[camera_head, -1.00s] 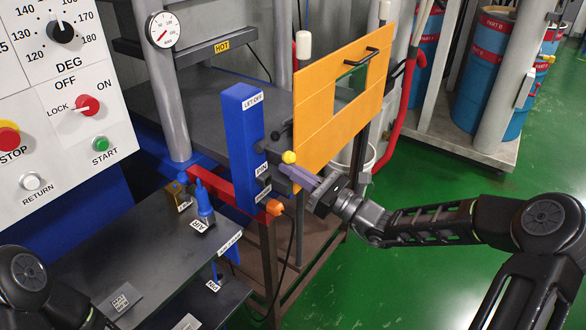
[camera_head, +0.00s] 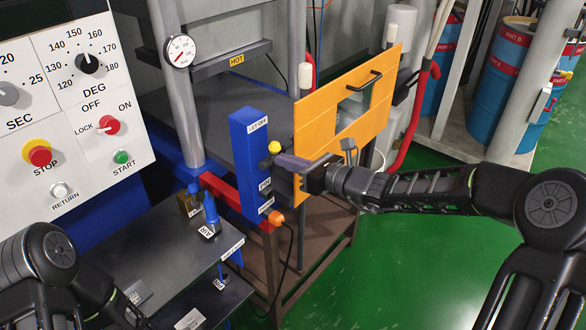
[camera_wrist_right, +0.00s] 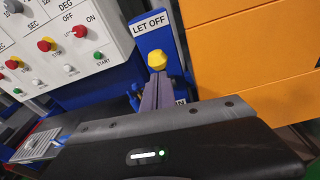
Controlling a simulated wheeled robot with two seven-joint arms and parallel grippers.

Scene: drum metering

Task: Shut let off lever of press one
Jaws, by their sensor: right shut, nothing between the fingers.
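The let off lever ends in a yellow knob (camera_head: 274,147). It is on the right side of a blue post (camera_head: 245,175) with a LET OFF label on top. My right gripper (camera_head: 283,160) is shut and empty, its fingertips at the knob's lower right. In the right wrist view the knob (camera_wrist_right: 157,60) shows just past the tips of the closed fingers (camera_wrist_right: 157,88); I cannot tell whether they touch. The lever's arm is mostly hidden.
An orange guard panel (camera_head: 345,125) with a black handle stands right behind the right gripper. The control panel (camera_head: 85,110) is at the left. An orange knob (camera_head: 277,218) sits low on the post. A grey shelf (camera_head: 165,260) lies in front. Green floor is free at right.

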